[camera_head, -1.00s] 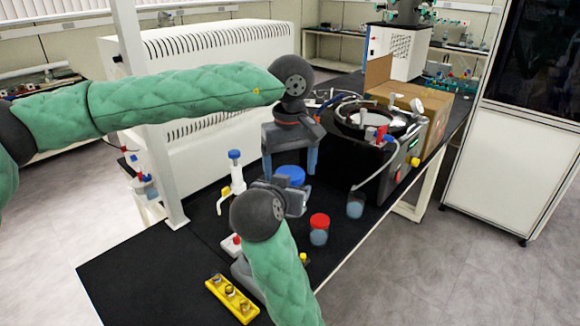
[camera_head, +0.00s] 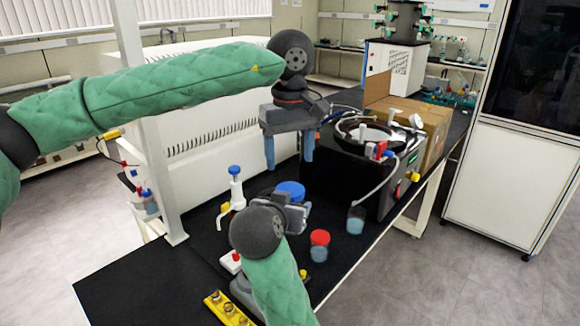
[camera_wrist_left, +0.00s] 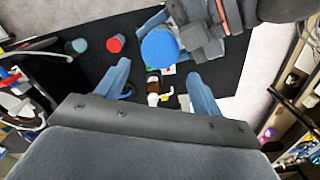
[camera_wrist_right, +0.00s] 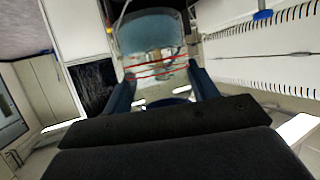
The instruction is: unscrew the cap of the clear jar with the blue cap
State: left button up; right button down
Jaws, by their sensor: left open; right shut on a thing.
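The clear jar with the blue cap (camera_head: 291,190) stands on the black bench, largely hidden by my right gripper (camera_head: 285,215). My right gripper is shut on the jar body; in the right wrist view the clear jar (camera_wrist_right: 150,38) sits between its fingers. The blue cap (camera_wrist_left: 160,48) is on top of the jar; whether it is loosened cannot be told. My left gripper (camera_head: 288,162) is open and empty, pointing down above the cap and apart from it. In the left wrist view its fingers (camera_wrist_left: 158,72) are spread, with the cap slightly beyond the tips.
A red-capped jar (camera_head: 319,245) and an open beaker (camera_head: 355,220) stand to the right. A dispenser bottle with a blue top (camera_head: 235,190) stands close on the left. A yellow rack (camera_head: 228,311) lies in front. A black machine (camera_head: 340,180) stands behind. The front-left bench is clear.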

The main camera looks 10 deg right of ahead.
aim_at(290, 189)
pick_arm(q)
jog(key=shift+r, duration=0.2)
jog(key=shift+f, duration=3.95)
jog(key=c, duration=0.8)
jog(key=o, duration=1.1)
jog(key=shift+c, duration=0.2)
